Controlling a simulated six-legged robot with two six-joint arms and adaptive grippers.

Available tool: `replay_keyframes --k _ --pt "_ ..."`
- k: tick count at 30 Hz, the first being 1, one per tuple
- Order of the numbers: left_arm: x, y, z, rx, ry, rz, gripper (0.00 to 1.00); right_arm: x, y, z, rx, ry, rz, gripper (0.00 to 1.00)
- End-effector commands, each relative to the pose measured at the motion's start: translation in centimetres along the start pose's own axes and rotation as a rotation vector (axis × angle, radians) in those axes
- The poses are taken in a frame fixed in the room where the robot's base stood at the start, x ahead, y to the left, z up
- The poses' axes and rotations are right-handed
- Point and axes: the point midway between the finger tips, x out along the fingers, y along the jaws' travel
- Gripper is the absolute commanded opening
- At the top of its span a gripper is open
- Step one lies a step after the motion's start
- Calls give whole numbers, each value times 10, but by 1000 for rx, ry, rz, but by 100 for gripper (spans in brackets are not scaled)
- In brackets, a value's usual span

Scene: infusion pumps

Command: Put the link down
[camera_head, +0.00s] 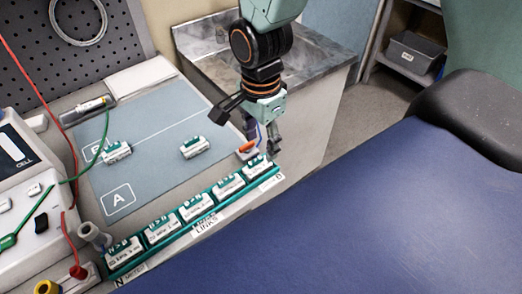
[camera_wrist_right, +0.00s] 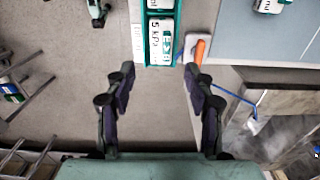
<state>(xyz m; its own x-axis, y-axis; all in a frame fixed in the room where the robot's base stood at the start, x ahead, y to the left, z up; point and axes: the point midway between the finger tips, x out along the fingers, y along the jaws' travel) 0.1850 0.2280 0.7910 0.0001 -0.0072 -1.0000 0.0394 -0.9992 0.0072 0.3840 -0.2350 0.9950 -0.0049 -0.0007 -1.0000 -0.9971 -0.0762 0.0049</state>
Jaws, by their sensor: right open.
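My right gripper (camera_head: 264,143) is open at the right end of a green rack (camera_head: 200,228). The wrist view shows its two fingers (camera_wrist_right: 159,78) spread apart with nothing between them. The rack holds several white links with green tops in a row. The end link (camera_head: 258,167), marked 5 kPa in the wrist view (camera_wrist_right: 160,42), sits in the rack just beyond the fingertips. Two more links lie on the grey-blue mat, one at the left (camera_head: 117,152) and one near the middle (camera_head: 195,147). My left gripper is not in view.
An orange-topped item (camera_head: 246,149) with a blue cord lies beside the rack's end, close to the gripper. A metal sink (camera_head: 205,55) is behind. A blue padded surface (camera_head: 390,220) lies in front. A device (camera_head: 25,190) with red and green leads stands left.

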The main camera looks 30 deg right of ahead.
Motion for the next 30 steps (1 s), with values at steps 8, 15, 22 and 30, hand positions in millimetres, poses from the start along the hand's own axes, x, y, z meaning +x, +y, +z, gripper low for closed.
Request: replay_keyframes --k 8,15,22,30 --pt "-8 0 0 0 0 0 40 -47 -1 0 1 0 -2 54" --pt "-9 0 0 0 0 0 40 -58 0 0 0 0 0 54" --pt "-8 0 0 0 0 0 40 -58 0 0 0 0 0 54" --pt "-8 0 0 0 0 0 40 -58 0 0 0 0 0 54"
